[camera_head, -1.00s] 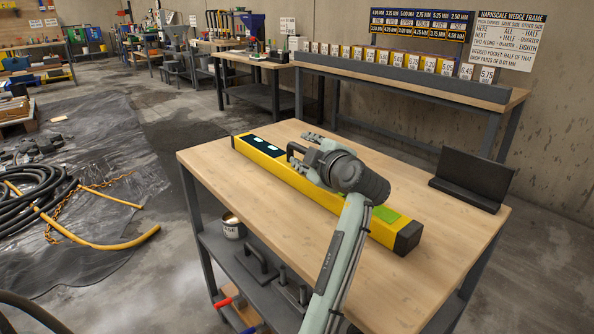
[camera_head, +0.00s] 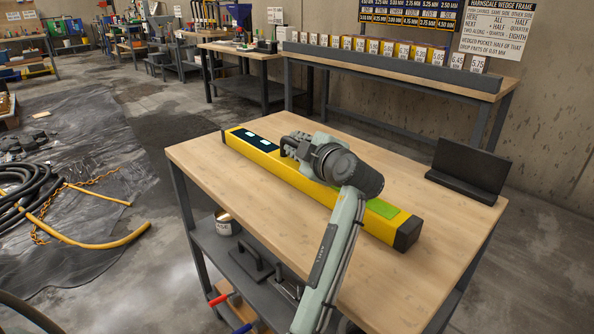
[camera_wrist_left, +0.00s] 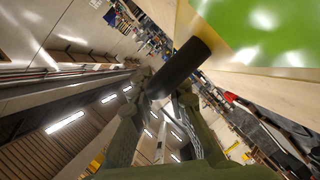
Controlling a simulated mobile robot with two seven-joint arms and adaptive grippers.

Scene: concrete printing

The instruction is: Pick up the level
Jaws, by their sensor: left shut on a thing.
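The level (camera_head: 270,163) is a long yellow bar with black end caps, a dark display panel and a green patch. It lies diagonally on the wooden workbench (camera_head: 215,185), with no visible gap under it. My left gripper (camera_head: 291,146) is at the level's black handle, shut on it. In the left wrist view the black handle (camera_wrist_left: 180,68) runs between the fingers of the gripper (camera_wrist_left: 163,92), beside the green patch (camera_wrist_left: 270,25). My forearm hides part of the level's middle. My right gripper is not in view.
A black angled stand (camera_head: 468,170) is at the bench's right corner. A lower shelf (camera_head: 225,250) holds a can (camera_head: 223,222) and dark tools. Behind, another bench carries a row of numbered blocks (camera_head: 375,45). Hoses (camera_head: 35,195) lie on sheeting at left.

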